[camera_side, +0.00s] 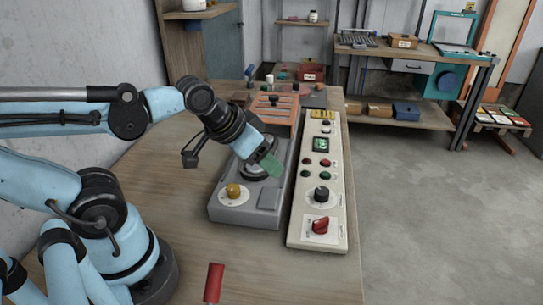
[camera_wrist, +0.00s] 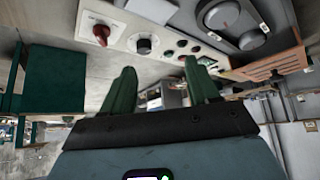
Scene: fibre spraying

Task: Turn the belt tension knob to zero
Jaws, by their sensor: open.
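A long cream control panel (camera_side: 299,222) stands on the wooden bench. It carries a black knob (camera_side: 322,193) on a white dial and a red knob (camera_side: 320,226) nearest the front. The labels are too small to read, so I cannot tell which knob is belt tension. In the wrist view, the red knob (camera_wrist: 101,32) and black knob (camera_wrist: 143,46) show beyond the fingers. My gripper (camera_side: 271,165), with green fingers, is over the grey machine, left of the panel. In the wrist view, its fingers (camera_wrist: 160,68) are apart with nothing between them.
Small buttons and a green display (camera_side: 321,145) sit farther up the panel. A red cylinder (camera_side: 214,282) is at the front. Bare bench lies left of the machine.

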